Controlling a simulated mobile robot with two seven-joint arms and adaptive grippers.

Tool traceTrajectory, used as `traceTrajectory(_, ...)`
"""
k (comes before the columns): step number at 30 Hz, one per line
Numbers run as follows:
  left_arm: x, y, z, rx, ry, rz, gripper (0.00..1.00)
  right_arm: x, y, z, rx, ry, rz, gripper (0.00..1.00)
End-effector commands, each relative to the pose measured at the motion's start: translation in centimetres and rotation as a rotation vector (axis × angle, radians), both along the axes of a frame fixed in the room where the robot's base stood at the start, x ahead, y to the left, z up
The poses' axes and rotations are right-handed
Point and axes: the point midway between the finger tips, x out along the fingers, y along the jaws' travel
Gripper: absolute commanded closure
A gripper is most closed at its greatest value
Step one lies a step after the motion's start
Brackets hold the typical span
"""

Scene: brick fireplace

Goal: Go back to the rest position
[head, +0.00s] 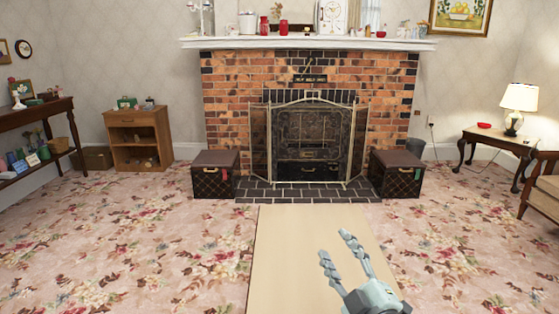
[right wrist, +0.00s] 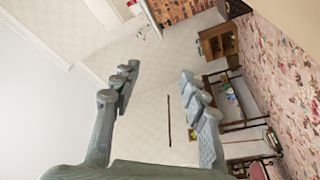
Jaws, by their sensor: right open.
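My right gripper (head: 340,248) shows at the bottom of the head view, right of the middle. Its two grey fingers are apart and point up and to the left, over the beige board. In the right wrist view, the right gripper (right wrist: 157,85) is open, with nothing between its fingers. That view is tilted and shows the room's wall and furniture beyond the fingers. My left gripper is not in either view.
A long beige board (head: 285,260) runs toward the brick fireplace (head: 300,75) and its metal screen (head: 300,140). Dark boxes (head: 214,173) (head: 396,172) flank the hearth. A table with a lamp (head: 490,145) stands right, a dark table (head: 40,120) left. The carpet between is clear.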

Motion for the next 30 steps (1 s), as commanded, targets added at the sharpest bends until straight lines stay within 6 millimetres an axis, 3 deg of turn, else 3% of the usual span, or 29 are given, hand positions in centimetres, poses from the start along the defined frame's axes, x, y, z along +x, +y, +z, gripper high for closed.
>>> traceTrajectory(1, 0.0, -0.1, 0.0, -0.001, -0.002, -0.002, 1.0, -0.1, -2.5, -3.0, 0.056, 0.105, -0.084, 0.56)
traceTrajectory(3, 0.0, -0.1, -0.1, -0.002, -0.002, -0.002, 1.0, -0.7, -5.6, -7.0, 0.124, 0.245, -0.196, 0.56)
traceTrajectory(8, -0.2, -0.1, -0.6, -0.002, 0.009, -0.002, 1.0, -4.5, -11.0, -16.0, 0.242, 0.552, -0.404, 0.56)
traceTrajectory(11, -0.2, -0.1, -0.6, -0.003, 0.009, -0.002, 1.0, -8.3, -13.2, -21.2, 0.3, 0.743, -0.514, 0.56)
traceTrajectory(15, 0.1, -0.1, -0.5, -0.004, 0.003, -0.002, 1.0, -15.1, -15.0, -27.6, 0.373, 1.016, -0.648, 0.56)
traceTrajectory(18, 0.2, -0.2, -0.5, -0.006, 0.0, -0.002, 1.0, -19.9, -15.4, -30.8, 0.412, 1.186, -0.716, 0.56)
traceTrajectory(22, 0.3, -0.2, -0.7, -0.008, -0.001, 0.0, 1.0, -24.3, -15.4, -33.0, 0.441, 1.336, -0.768, 0.56)
traceTrajectory(26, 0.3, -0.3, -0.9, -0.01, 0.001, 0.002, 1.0, -26.1, -15.2, -33.8, 0.454, 1.398, -0.786, 0.56)
traceTrajectory(30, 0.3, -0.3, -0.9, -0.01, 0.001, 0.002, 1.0, -26.1, -15.2, -33.8, 0.454, 1.398, -0.786, 0.56)
